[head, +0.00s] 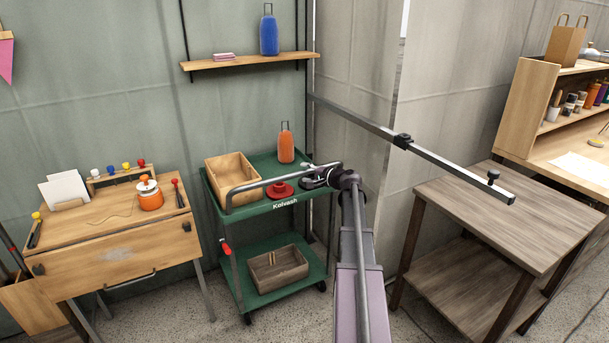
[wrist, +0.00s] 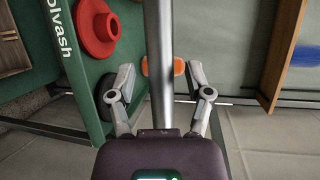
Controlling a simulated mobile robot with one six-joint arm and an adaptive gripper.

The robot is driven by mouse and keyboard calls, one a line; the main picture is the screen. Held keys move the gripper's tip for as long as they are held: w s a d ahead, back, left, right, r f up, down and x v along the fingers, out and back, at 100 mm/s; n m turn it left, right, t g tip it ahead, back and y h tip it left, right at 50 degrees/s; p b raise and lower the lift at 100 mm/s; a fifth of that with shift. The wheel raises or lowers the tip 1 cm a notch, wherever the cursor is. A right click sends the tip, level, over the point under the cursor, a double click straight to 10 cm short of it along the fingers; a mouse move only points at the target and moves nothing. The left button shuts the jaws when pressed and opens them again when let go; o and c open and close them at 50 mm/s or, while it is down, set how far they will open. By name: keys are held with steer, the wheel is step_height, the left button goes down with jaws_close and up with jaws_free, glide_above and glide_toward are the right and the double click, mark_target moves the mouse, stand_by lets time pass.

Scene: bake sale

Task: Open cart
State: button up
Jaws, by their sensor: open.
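The green cart (head: 290,205) marked "Kolvash" stands against the wall in the middle of the head view. A grey metal bar handle (head: 262,183) runs along its front, above the top shelf. My gripper (head: 312,180) is at the right end of this handle. In the wrist view, my gripper (wrist: 160,82) is open, one finger on each side of the metal bar (wrist: 158,50); I see gaps between both fingers and the bar. The green cart (wrist: 85,85) lies to the left in that view. A red lever (head: 225,248) is on the cart's left front post.
The cart holds a wooden box (head: 231,167), red round object (head: 281,190), orange bottle (head: 286,143) and lower crate (head: 278,276). A wooden desk (head: 110,262) with a front handle stands left; a brown table (head: 515,225) stands right.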

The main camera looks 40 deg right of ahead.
steer(key=shift+w, duration=0.4)
jaws_close()
steer(key=shift+s+a+f, duration=0.1)
